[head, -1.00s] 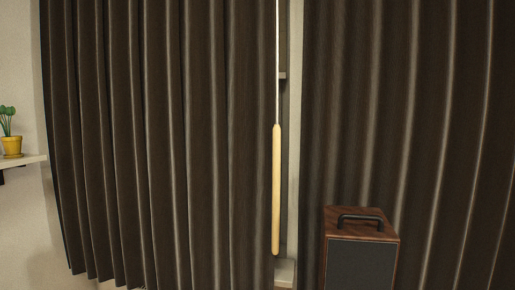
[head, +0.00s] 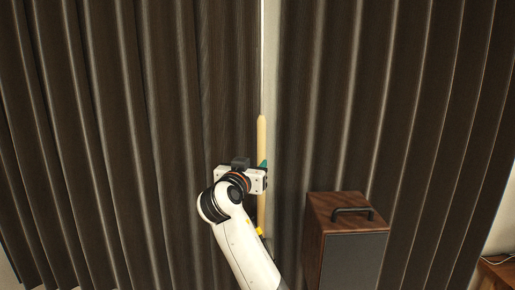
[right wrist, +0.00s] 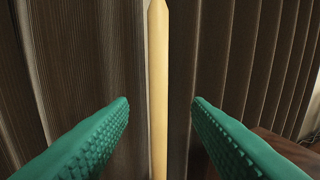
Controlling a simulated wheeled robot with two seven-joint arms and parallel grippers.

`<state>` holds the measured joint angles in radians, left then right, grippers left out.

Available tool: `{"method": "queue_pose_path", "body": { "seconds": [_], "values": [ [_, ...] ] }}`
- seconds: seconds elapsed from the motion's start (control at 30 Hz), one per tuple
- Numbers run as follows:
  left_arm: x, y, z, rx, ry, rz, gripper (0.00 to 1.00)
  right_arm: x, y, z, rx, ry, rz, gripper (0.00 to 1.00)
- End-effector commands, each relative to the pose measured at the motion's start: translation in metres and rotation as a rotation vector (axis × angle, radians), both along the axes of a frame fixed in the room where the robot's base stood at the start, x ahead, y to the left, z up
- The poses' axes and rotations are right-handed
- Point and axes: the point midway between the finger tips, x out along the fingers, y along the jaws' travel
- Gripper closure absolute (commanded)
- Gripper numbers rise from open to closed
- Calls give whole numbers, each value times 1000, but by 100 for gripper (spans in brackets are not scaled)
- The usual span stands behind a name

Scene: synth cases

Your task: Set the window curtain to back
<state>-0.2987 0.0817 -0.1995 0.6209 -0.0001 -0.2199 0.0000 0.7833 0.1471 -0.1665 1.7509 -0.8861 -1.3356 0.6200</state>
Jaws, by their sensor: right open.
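The dark brown window curtain hangs in two panels, a left panel (head: 150,120) and a right panel (head: 340,100), with a narrow gap between them. A pale wooden wand (head: 262,135) hangs upright on a thin cord in that gap. My right gripper (head: 262,175) is at the wand, and its arm hides part of the wand's lower half. In the right wrist view the green fingers (right wrist: 160,105) are open, one on each side of the wand (right wrist: 158,80), apart from it. My left gripper is not in view.
A wooden box with a dark front and black handle (head: 345,240) stands right of my right arm, in front of the right panel. A wooden surface (head: 497,272) shows at the lower right edge.

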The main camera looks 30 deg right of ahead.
Motion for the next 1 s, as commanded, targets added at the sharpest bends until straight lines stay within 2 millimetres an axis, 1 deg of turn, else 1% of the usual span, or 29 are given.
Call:
{"method": "queue_pose_path", "body": {
  "seconds": [0.03, 0.1, 0.3, 0.4, 0.6, 0.9, 0.93, 1.0],
  "values": [
    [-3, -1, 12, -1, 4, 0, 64, 6, -9, 6, -4, 5, -5, 56],
    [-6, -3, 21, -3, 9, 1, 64, 16, -20, 6, -3, 7, -4, 56],
    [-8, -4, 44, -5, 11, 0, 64, 42, -50, 6, -4, 6, -2, 56],
    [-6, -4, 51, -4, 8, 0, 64, 52, -61, 4, -2, 4, -1, 56],
    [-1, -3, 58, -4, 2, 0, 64, 62, -71, 1, -2, 4, 1, 56],
    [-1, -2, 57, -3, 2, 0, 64, 63, -72, -1, -1, 2, 3, 56],
    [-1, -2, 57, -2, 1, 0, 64, 63, -72, -1, -1, 2, 3, 59],
    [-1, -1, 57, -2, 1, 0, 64, 63, -72, 0, -1, 2, 3, 70]
  ]
}}
